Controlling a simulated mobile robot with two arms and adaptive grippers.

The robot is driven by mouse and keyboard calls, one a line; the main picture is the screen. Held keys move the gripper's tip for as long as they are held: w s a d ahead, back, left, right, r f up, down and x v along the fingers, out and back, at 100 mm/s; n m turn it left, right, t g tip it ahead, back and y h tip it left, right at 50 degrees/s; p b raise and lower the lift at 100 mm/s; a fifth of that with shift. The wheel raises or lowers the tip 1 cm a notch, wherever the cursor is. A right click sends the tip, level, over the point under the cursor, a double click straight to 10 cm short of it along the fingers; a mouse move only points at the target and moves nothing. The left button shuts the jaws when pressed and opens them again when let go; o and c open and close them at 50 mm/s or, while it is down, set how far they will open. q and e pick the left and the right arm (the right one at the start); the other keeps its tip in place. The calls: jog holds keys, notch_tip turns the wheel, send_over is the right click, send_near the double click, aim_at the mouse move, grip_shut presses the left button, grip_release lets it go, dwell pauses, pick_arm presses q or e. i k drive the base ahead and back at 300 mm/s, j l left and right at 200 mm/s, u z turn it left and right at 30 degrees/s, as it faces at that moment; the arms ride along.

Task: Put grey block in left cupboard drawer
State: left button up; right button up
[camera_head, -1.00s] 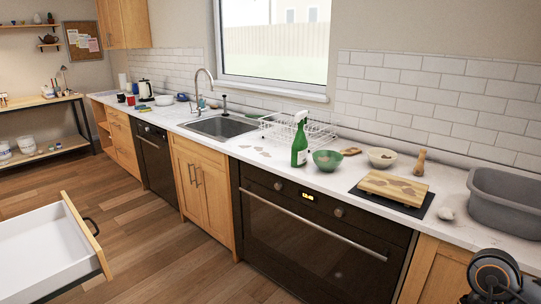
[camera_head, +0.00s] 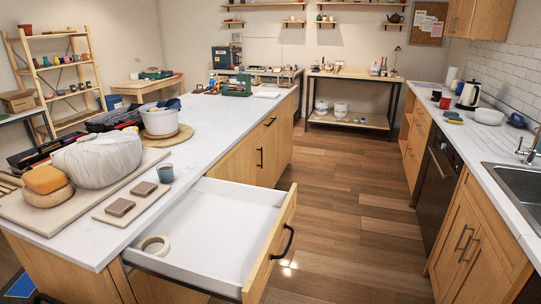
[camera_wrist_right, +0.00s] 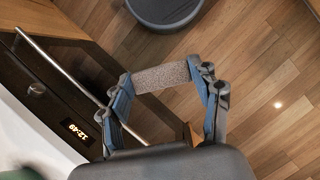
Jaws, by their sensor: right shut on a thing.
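The grey block (camera_wrist_right: 162,77), speckled and bar-shaped, is held between the fingertips of my right gripper (camera_wrist_right: 165,79) in the right wrist view. The gripper is shut on the block's two ends, with wooden floor below it. An open drawer (camera_head: 235,220) with a white inside, wooden front and black handle sticks out of the island cupboard in the head view. A pale ring-shaped roll (camera_head: 153,245) lies in its near left corner. Neither gripper nor the block shows in the head view. My left gripper is out of view.
The island top (camera_head: 205,135) carries a wrapped clay lump (camera_head: 97,160), two small brown blocks on a board, a cup (camera_head: 166,173) and a white bucket (camera_head: 160,120). Wooden floor (camera_head: 350,220) is clear between the drawer and the sink counter. An oven (camera_wrist_right: 60,105) is left in the wrist view.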

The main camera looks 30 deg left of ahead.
aim_at(212, 231)
jog(key=i+u, duration=0.2)
jog(key=u, duration=0.25)
jog(key=i+u, duration=0.25)
jog(key=u, duration=0.15)
jog(key=i+l+u, duration=0.2)
jog(key=u, duration=0.25)
jog(key=i+l+u, duration=0.15)
jog(key=u, duration=0.25)
jog(key=i+l+u, duration=0.15)
jog(key=l+u, duration=0.15)
jog(key=u, duration=0.15)
jog(key=i+l+u, duration=0.3)
jog(key=l+u, duration=0.35)
jog(key=i+l+u, duration=0.3)
jog(key=l+u, duration=0.35)
